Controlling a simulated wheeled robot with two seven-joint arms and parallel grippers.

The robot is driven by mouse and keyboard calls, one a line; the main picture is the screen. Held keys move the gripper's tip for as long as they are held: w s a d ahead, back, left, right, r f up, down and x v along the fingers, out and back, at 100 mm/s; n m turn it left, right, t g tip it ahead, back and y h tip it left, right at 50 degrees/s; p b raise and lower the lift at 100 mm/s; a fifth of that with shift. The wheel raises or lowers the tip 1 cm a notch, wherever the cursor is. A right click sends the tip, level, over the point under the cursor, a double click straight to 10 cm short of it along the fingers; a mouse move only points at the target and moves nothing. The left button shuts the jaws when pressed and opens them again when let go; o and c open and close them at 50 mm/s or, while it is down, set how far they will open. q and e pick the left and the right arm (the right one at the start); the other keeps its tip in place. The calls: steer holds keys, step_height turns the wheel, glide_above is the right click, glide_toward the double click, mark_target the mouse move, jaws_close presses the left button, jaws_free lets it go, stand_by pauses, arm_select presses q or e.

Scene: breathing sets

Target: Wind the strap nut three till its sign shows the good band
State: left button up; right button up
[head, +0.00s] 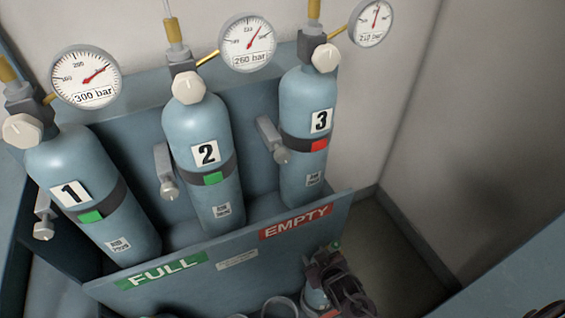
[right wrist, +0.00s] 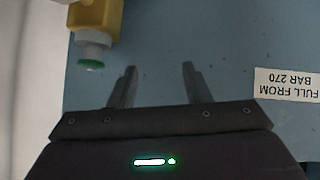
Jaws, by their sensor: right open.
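Cylinder three (head: 305,90) stands upright at the right of the rack, with a dark strap (head: 300,141) around it. Its strap sign (head: 319,145) shows red. The strap nut three (head: 280,153) is a grey knob on a bracket at the strap's left side. My right gripper (head: 335,262) is low in the head view, below and right of the nut and apart from it, partly blurred into its dark wrist. In the right wrist view its two fingers (right wrist: 157,85) are apart with nothing between them. My left gripper is not in view.
Cylinder one (head: 75,165) and cylinder two (head: 200,130) stand to the left with green strap signs. Gauges hang above, including the 210 bar gauge (head: 371,22). A front panel (head: 215,272) runs before them. A yellow fitting (right wrist: 97,17) is near my right fingers.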

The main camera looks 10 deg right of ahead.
steer(key=w+a+r+t+y+b, duration=0.1)
steer(key=w+a+r+t, duration=0.15)
steer(key=r, duration=0.45)
steer(key=w+a+r+t+b, duration=0.1)
steer(key=w+r, duration=0.2)
steer(key=r, duration=0.3)
steer(key=t+y+b, duration=0.1)
steer(key=t, duration=0.3)
glide_toward(284, 158)
steer(key=w, duration=0.6)
steer(key=w+a+p, duration=0.1)
steer(key=w, duration=0.4)
steer(key=shift+a, duration=0.4)
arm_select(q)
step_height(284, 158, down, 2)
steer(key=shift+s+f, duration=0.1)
